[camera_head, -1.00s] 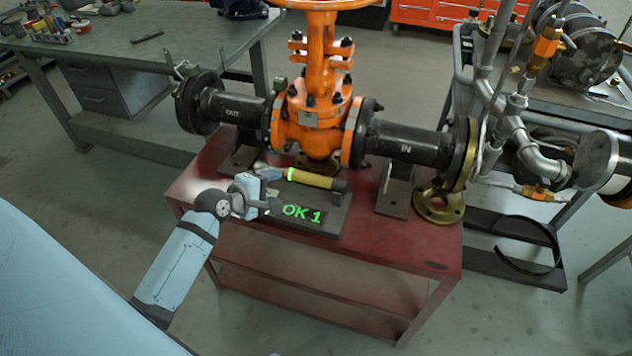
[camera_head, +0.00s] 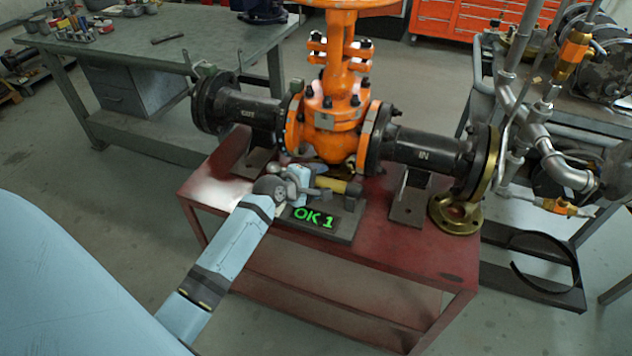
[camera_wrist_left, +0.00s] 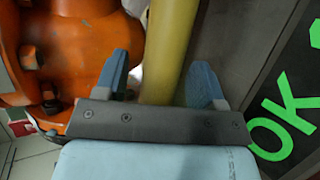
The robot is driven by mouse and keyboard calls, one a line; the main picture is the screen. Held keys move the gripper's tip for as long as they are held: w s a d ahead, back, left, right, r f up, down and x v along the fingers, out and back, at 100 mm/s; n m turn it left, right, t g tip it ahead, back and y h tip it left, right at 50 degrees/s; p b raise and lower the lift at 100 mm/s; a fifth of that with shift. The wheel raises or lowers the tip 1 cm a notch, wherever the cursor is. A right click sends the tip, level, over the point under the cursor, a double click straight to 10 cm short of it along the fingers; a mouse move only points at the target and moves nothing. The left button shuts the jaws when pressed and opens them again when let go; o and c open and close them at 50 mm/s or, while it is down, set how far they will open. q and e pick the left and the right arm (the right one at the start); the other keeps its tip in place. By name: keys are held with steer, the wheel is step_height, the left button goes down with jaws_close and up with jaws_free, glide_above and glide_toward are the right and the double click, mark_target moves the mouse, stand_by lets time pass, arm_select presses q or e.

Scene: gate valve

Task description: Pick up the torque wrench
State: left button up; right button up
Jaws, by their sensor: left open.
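The torque wrench (camera_head: 335,186) lies in its dark cradle on the red cart, in front of the orange gate valve. In the head view only part of its yellow handle shows; my left gripper hides the rest. In the left wrist view the yellow handle (camera_wrist_left: 170,40) runs up between the two blue fingertips. My left gripper (camera_head: 318,184) is open, one finger on each side of the handle. I cannot tell whether the fingers touch it. The cradle's sign (camera_head: 313,217) reads "OK 1" in green; it also shows in the left wrist view (camera_wrist_left: 285,128). My right gripper is not in view.
The orange valve (camera_head: 338,115) and its black pipes stand close behind the wrench. A brass flange (camera_head: 457,212) lies at the cart's right. The red cart top (camera_head: 420,255) is clear at the front right. A grey workbench (camera_head: 130,50) stands behind left.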

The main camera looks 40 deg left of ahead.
arm_select(q)
jaws_close()
steer(key=shift+r, duration=0.1)
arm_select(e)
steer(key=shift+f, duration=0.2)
arm_select(q)
steer(key=shift+r, duration=0.15)
